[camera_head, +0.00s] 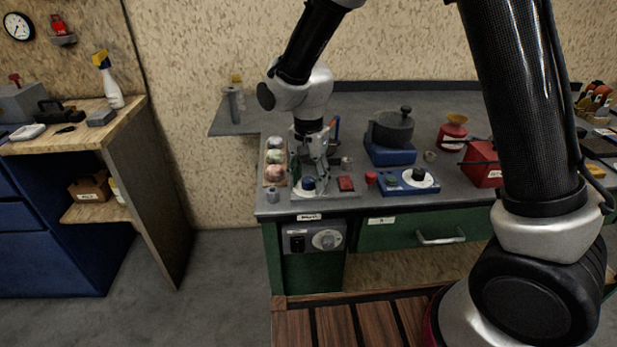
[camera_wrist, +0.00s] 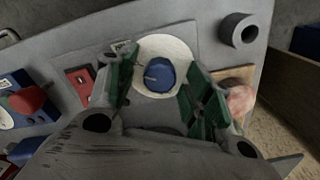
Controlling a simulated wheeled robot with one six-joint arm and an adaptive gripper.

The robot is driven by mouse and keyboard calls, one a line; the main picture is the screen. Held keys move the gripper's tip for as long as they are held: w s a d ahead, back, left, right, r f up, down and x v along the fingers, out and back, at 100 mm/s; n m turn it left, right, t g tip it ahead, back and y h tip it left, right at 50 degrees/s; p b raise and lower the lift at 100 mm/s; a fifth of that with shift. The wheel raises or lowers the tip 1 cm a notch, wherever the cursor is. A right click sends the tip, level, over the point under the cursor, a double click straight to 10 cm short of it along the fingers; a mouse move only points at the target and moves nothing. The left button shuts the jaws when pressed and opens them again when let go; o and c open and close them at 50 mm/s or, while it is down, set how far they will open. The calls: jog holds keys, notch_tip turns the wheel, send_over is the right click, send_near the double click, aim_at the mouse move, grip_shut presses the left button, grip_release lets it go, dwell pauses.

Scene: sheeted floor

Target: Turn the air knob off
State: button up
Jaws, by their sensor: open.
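A blue round knob (camera_wrist: 160,75) sits on a pale round dial plate (camera_wrist: 178,46) on the grey bench top in the wrist view. It also shows in the head view as a small dark blue knob (camera_head: 309,183) near the bench's front edge. My gripper (camera_wrist: 155,90) is open, with one green-padded finger on each side of the knob. Some space shows between the fingers and the knob, so they look apart from it. In the head view my gripper (camera_head: 313,165) points down over the knob. No readable label tells which control is the air knob.
A red switch (camera_head: 346,184) sits right of the knob, and a blue box with a black knob (camera_head: 419,175) stands further right. A grey cylinder (camera_head: 272,195) stands to the left. A tray of round items (camera_head: 275,171) lies close behind.

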jog(key=shift+c, duration=0.2)
jog(key=c, duration=1)
